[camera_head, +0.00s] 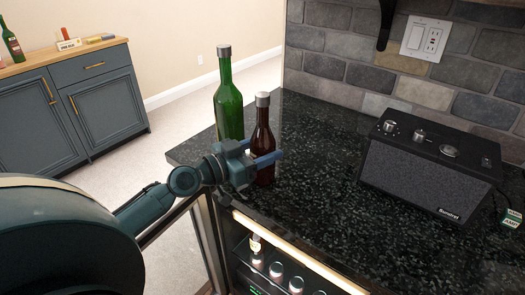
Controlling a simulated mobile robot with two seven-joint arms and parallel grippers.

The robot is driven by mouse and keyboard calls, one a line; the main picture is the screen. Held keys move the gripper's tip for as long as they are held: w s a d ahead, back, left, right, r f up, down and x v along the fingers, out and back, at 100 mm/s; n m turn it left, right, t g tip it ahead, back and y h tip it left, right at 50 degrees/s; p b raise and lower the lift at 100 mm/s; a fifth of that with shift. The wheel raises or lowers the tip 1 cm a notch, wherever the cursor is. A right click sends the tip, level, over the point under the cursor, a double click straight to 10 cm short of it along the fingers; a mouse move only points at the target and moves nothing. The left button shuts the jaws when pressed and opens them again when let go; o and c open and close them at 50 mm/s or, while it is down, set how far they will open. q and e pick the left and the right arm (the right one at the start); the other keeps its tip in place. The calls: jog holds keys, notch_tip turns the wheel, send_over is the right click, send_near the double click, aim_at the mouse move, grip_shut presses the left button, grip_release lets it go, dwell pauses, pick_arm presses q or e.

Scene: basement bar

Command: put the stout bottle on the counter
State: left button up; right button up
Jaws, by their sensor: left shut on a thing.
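The stout bottle, a dark brown bottle with a grey cap (263,133), is upright over the near left part of the black speckled counter (320,190). My left gripper (261,157) is shut on its body from the left, with a blue finger across its front. The bottle's base looks at the counter top; I cannot tell whether it touches. The gripper hides part of the bottle's left side. My right gripper is not in view.
A taller green bottle (229,112) stands close behind and left of the stout bottle. A black speaker (430,170) sits at the right. The counter between is clear. Below is a lit fridge with several cans (276,270).

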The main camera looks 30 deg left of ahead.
pick_arm(q)
jog(key=shift+r, duration=0.1)
jog(key=shift+f+b, duration=0.2)
jog(key=shift+b, duration=0.1)
jog(key=o, duration=1.3)
